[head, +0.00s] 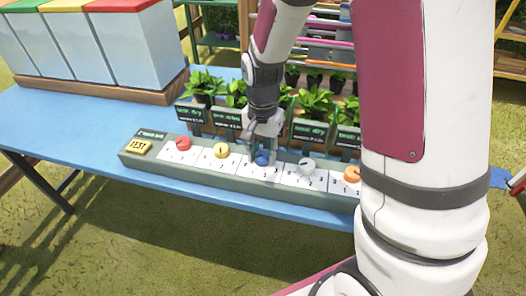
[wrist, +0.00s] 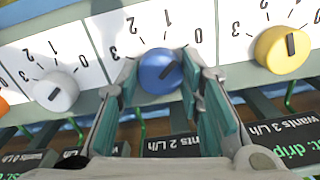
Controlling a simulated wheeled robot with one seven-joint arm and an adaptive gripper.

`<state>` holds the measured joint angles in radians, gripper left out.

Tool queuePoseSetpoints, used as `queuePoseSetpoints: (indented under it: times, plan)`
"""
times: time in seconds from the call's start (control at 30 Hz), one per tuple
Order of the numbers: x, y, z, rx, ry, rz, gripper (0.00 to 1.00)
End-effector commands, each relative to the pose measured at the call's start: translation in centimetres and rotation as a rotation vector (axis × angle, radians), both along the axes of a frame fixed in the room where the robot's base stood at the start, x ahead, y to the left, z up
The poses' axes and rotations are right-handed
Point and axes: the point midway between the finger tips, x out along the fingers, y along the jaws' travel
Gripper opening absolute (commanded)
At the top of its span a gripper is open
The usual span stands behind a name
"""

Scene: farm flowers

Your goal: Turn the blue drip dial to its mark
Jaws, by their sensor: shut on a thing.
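The blue dial (wrist: 158,72) is a round knob on a white numbered plate, seen upside down in the wrist view. Its dark pointer line slants to the upper right, toward the side of the 0. The plate's 0, 1, 2 and 3 show around the dial. My gripper (wrist: 160,90) is shut on the blue dial, one finger at each side. In the head view my gripper (head: 262,140) reaches down over the blue dial (head: 262,158), partly covering it. A dark sign behind it in the wrist view reads "wants 2 L/h" (wrist: 170,145).
A red dial (head: 183,143) and a yellow dial (head: 221,151) are to the left in the head view. A white dial (head: 306,166) and an orange dial (head: 351,174) are to the right. Potted plants and signs stand close behind the panel (head: 150,162).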

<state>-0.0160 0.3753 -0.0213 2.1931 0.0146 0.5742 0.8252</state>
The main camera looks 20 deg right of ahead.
Motion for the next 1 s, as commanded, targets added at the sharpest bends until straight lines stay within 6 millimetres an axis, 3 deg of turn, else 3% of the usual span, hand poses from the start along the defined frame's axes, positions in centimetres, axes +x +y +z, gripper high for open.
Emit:
queuePoseSetpoints:
  times: [1.0]
  plan:
    - [0.05, 0.0, 0.14, 0.001, -0.003, 0.937, 0.06]
